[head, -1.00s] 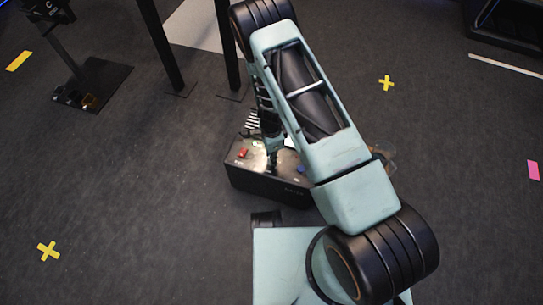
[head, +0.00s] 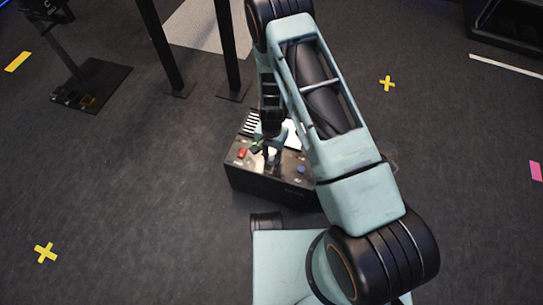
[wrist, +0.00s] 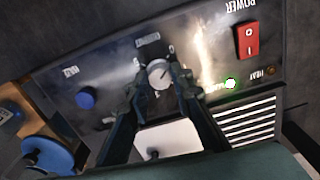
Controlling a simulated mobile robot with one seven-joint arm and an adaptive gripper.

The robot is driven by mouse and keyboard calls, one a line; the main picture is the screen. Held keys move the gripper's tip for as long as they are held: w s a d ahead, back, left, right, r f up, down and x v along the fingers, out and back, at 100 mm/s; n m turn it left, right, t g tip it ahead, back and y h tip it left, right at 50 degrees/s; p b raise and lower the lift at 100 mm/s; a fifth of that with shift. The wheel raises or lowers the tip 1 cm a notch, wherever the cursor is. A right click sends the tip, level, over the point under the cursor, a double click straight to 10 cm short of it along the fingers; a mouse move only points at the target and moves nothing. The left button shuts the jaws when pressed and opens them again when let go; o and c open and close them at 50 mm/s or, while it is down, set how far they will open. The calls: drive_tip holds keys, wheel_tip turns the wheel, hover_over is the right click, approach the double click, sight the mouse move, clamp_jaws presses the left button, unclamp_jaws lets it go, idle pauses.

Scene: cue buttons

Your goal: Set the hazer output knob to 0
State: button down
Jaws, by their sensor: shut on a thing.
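The hazer is a black box (head: 255,184) on the floor, seen below my arm in the head view. In the wrist view its grey knob (wrist: 160,74) sits in the panel's middle, below an upside-down label that seems to read OUTPUT. The knob has a pale line across its face; the number it points to is unreadable. My gripper (wrist: 159,88) has its fingers at the two sides of the knob, closed on it. In the head view my gripper (head: 268,160) is over the panel and the knob is hidden.
A red power switch (wrist: 246,40), a lit green light (wrist: 230,84), a small amber light (wrist: 270,71) and a blue button (wrist: 86,98) share the panel. White vent slots (wrist: 248,122) and a blue cap (wrist: 45,150) lie nearby. Black posts (head: 232,50) stand behind the hazer.

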sight(271, 158)
drive_tip(key=shift+n, duration=0.6)
drive_tip(key=c, duration=1.7)
unclamp_jaws()
drive_tip(key=shift+r, duration=0.1)
wheel_tip(271, 158, up, 12)
drive_tip(key=shift+f, duration=0.1)
